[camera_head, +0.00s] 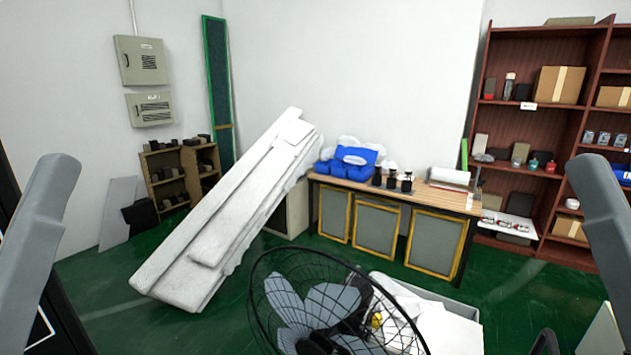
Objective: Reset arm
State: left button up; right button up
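A grey link of my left arm stands at the left edge of the head view, and a grey link of my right arm stands at the right edge. Both links slant upward and touch nothing that I can see. The fingers of both grippers are outside the picture, so I cannot see whether they hold anything. Small dark bottles (391,181) stand on the wooden table (432,199) at the back. Small bottles and boxes also stand on the reddish-brown shelf (527,124) at the right; a red one (533,164) is among them.
A black wire fan (322,305) stands in front, beside a white bin (452,330). A large white slab (225,220) leans diagonally at left centre. A blue item (350,163) lies on the table. A low brown shelf (163,180) stands at back left. Green floor (110,300) is partly clear.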

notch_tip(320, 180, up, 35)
jog(key=p, duration=3.2)
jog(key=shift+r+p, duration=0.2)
jog(key=shift+p, duration=0.1)
